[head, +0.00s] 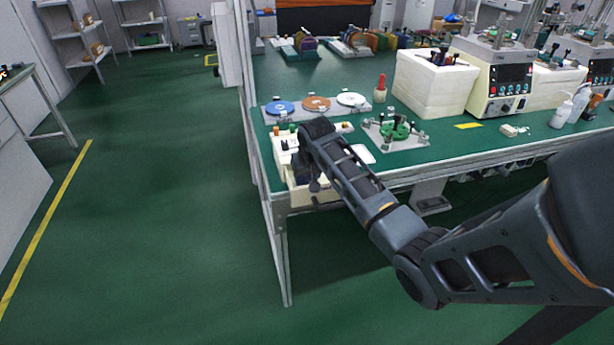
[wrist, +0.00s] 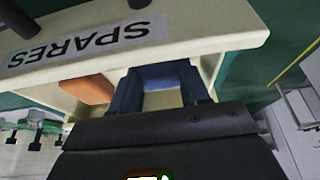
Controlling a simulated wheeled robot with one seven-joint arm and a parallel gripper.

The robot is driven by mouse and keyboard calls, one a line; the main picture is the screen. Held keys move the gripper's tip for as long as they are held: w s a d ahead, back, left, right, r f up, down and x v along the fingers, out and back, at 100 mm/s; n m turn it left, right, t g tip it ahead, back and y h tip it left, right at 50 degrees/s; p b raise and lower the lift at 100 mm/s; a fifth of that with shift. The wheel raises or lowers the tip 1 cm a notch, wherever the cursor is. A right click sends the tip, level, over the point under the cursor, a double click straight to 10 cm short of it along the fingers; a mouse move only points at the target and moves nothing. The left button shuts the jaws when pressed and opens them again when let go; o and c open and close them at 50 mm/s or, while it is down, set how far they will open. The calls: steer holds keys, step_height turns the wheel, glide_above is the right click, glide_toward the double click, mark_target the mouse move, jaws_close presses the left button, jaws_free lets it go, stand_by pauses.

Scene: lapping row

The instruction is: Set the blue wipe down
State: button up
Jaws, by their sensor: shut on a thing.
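The blue wipe (wrist: 162,74) shows in the wrist view between the two fingers of my gripper (wrist: 160,88). The gripper is shut on it. The fingers are at the opening of a cream holder with an upside-down SPARES label (wrist: 80,45). I cannot tell whether the wipe touches the holder's floor. In the head view my gripper (head: 317,186) is at the near left corner of the green bench, in front of the cream holder (head: 281,150). The wipe is hidden there.
An orange item (wrist: 88,88) lies beside the left finger in the wrist view. On the bench (head: 440,155) are a tray of round discs (head: 316,104), a green fixture (head: 396,129) and a white box (head: 430,82). Open green floor (head: 150,220) lies left.

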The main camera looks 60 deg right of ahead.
steer(key=o, duration=1.1)
steer(key=v, duration=1.2)
steer(key=w+a+f+n+t, duration=0.1)
steer(key=w+a+f+t, duration=0.15)
steer(key=a, duration=0.55)
steer(key=w+a+f+n+t, duration=0.1)
steer(key=a+f, duration=0.3)
steer(key=a, duration=0.3)
steer(key=s+a+f+n+t+y, duration=0.1)
steer(key=s+a, duration=0.2)
steer(key=a, duration=0.4)
steer(key=s+a+f+t, duration=0.2)
steer(key=a, duration=0.5)
steer(key=s+a+r+n+t, duration=0.2)
steer(key=s+a+r, duration=0.1)
steer(key=s+a, duration=0.65)
steer(key=s+r+n+t+y, duration=0.1)
steer(key=s+r, duration=0.3)
steer(key=s, duration=0.1)
steer(key=s+r+n+t, duration=0.1)
steer(key=s+r+n, duration=0.1)
steer(key=s+r, duration=0.2)
steer(key=s+r+n+t+y, duration=0.1)
steer(key=s+r, duration=0.3)
steer(key=s, duration=0.2)
steer(key=shift+s+d+r+n+t+y, duration=0.1)
steer(key=shift+r+n+t+y, duration=0.2)
steer(key=shift+n, duration=0.1)
